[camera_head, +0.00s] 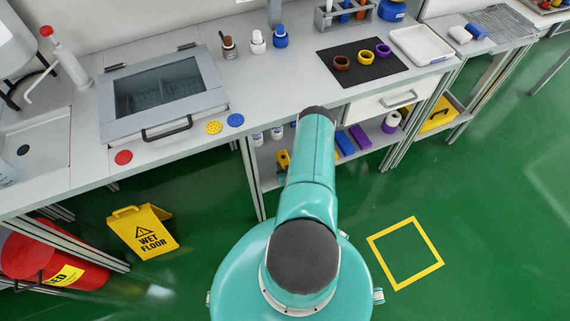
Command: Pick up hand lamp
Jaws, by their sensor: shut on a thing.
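My teal arm reaches from my round base towards the workbench and ends in view at a dark joint near the bench front. My gripper is not in view; the arm hides what lies behind it. I cannot make out the hand lamp with certainty. A small yellow thing with dark marks (283,160) shows just left of my arm at the lower shelf, partly hidden and too small to identify.
The workbench (285,90) holds a glass-lidded box (160,88), bottles (258,41), a black mat (345,78) with three rings, and a white tray (421,46). Green floor is clear at right.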

